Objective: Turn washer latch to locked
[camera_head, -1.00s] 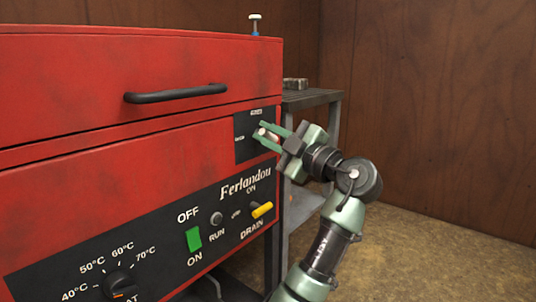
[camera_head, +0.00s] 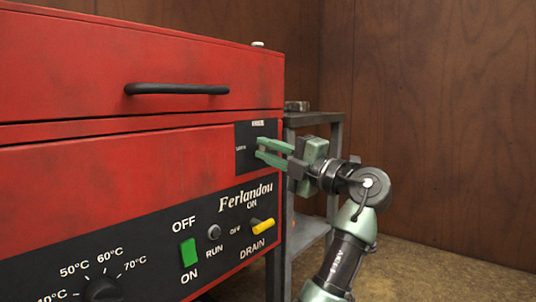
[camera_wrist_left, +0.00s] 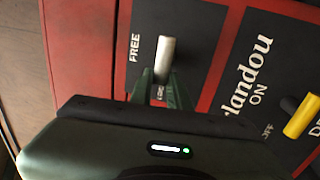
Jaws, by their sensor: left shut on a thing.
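The washer latch, a short pale grey lever (camera_wrist_left: 166,52), stands on a black panel (camera_head: 245,163) at the right end of the red washer's front. My right gripper is in no view.
Below the panel are a yellow DRAIN lever (camera_head: 263,226), a RUN button (camera_head: 214,232), a green switch (camera_head: 189,252) and a temperature dial (camera_head: 102,290). A black lid handle (camera_head: 177,89) is above. A grey metal rack (camera_head: 318,120) stands behind my arm.

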